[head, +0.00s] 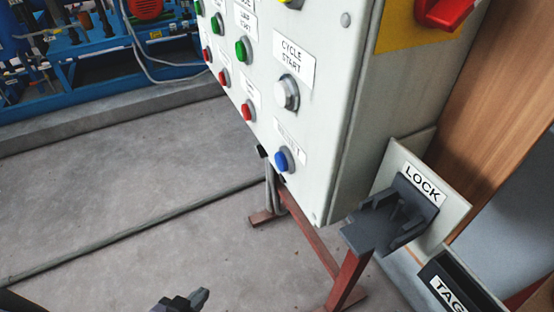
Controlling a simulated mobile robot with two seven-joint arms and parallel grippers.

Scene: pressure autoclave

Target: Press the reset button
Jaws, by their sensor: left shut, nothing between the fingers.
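A blue round button (281,161) sits low on the front of the grey control panel (322,110). The label above it is seen at a steep angle and hard to read, but it seems to end in T; it is the likely reset button. My left gripper (199,297) shows at the bottom edge of the head view, shut and empty. It is apart from the panel, lower in the picture and to the left of the blue button. Most of its body is cut off by the frame edge. My right gripper is not in view.
A white CYCLE START button (286,93) is above the blue one, with green (242,49) and red (248,111) buttons to the left. A red switch (444,12) is on the panel's side. A LOCK holder (390,215) and the red-brown stand (305,235) are right and below.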

